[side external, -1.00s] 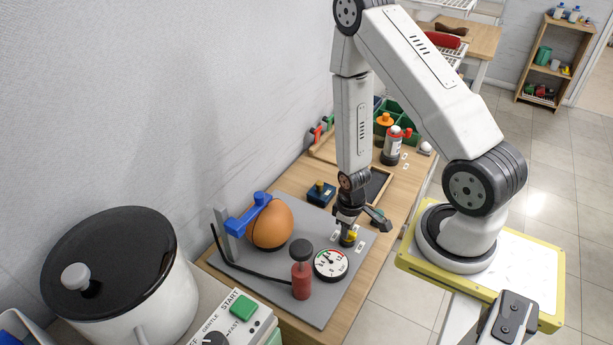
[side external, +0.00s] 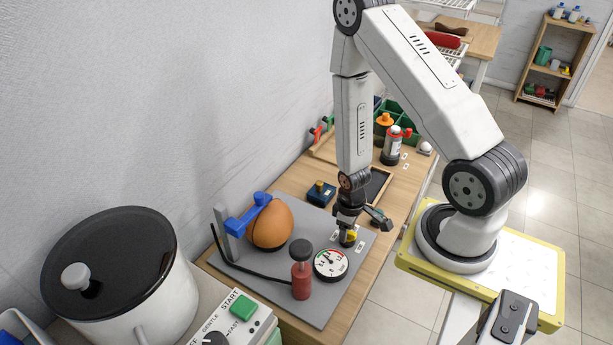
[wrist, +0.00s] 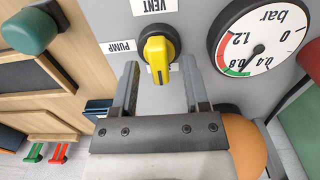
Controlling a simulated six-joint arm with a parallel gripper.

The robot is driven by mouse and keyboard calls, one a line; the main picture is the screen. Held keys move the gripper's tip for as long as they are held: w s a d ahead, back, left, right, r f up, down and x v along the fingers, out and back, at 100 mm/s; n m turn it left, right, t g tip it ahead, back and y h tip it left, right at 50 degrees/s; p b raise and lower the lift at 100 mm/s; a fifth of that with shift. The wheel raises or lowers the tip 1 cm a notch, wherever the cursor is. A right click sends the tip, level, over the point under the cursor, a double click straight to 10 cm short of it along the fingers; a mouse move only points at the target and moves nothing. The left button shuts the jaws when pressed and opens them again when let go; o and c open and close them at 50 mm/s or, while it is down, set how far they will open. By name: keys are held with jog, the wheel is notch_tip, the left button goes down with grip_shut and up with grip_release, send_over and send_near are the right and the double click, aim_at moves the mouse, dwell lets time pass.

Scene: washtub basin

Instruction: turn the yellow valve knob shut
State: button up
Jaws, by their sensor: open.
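The yellow valve knob (wrist: 158,57) sits on a dark round base on the grey panel (wrist: 200,14). Its bar runs up and down in the wrist view, between the VENT label (wrist: 152,6) and a mostly hidden label below. A PUMP label (wrist: 118,47) is to its left. My gripper (wrist: 160,64) is open, one finger on each side of the knob's lower end, with gaps visible. In the side external view, my gripper (side external: 347,232) points down at the knob (side external: 351,237), which it partly hides.
A round bar gauge (side external: 331,263) and a red pump (side external: 302,280) stand close to the knob. An orange ball (side external: 271,225) with a blue clamp (side external: 246,211) is left. A dark blue box (side external: 321,193) and a black-rimmed tray (side external: 378,186) lie behind.

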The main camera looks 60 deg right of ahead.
jog(key=shift+r, duration=0.2)
jog(key=shift+r, duration=3.7)
jog(key=shift+w+a+r, duration=0.15)
jog(key=shift+w+r, duration=0.15)
jog(key=shift+r, duration=0.05)
jog(key=w+a+r+t, duration=0.1)
jog(key=w+a+r, duration=0.1)
jog(key=a+r, duration=0.2)
jog(key=w+a+r+t, duration=0.1)
jog(key=a+r, duration=0.4)
jog(key=r, duration=0.5)
jog(key=shift+w+a+r+t, duration=0.25)
jog(key=shift+w+r+t, duration=0.05)
jog(key=shift+w, duration=0.5)
